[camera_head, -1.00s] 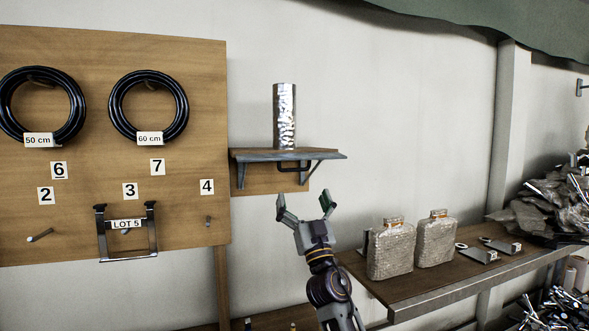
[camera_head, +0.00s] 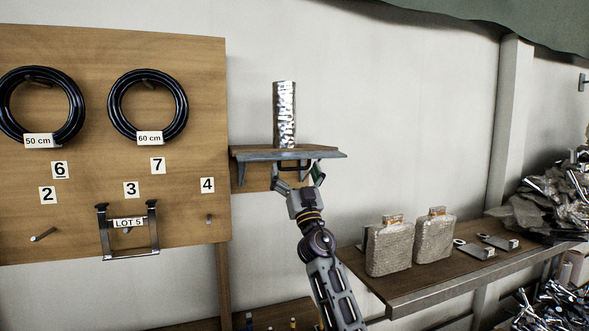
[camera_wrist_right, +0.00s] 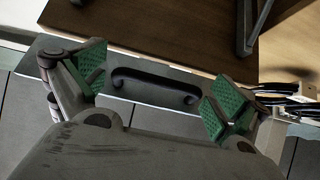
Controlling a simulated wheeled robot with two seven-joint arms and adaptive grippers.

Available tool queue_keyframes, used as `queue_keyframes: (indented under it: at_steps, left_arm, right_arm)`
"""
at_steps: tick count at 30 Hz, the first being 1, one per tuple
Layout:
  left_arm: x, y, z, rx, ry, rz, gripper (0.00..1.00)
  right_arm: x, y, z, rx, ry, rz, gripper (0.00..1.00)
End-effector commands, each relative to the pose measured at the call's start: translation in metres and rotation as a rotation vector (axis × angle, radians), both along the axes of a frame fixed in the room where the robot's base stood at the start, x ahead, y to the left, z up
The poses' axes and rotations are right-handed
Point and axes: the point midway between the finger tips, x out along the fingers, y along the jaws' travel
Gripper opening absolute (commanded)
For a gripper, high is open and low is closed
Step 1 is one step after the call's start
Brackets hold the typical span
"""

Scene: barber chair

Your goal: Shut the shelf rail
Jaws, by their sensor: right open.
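The small wall shelf (camera_head: 255,154) has a grey front edge and brackets, and sits just right of the wooden board. A black bar handle (camera_wrist_right: 155,88) shows on a dark grey strip in the right wrist view. My right gripper (camera_head: 297,172) is just below the shelf's front edge and partly hides the handle. In the right wrist view the gripper (camera_wrist_right: 158,80) is open, its green-padded fingers on either side of the handle. I see no clear contact. My left gripper is not in view.
A shiny silver cylinder (camera_head: 285,115) stands upright on the shelf. The wooden board (camera_head: 110,180) with cable coils and a LOT 5 bracket is to the left. A lower bench (camera_head: 400,288) with two wrapped containers is to the right.

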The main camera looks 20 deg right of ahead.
Motion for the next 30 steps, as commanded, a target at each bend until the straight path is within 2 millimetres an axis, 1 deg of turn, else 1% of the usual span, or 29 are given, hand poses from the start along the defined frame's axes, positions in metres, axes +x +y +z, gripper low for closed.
queue_keyframes:
  at_steps: [4, 13, 18, 21, 30]
  left_arm:
    - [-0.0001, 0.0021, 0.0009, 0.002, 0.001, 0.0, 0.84]
    - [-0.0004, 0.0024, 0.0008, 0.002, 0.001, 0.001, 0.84]
    - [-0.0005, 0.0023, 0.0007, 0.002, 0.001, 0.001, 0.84]
    - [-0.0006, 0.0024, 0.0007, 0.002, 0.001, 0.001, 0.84]
    - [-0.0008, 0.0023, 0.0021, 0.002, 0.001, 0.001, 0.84]
  right_arm:
    - [0.0032, 0.0001, 0.0028, 0.0, 0.001, 0.0, 0.98]
    - [0.0035, 0.0, 0.003, 0.0, 0.001, 0.0, 0.98]
    - [0.0034, -0.0001, 0.003, 0.0, 0.0, 0.0, 0.77]
    - [0.0034, -0.0003, 0.0031, 0.001, 0.0, -0.001, 0.66]
    - [0.0031, -0.001, 0.004, 0.0, 0.002, -0.001, 0.66]
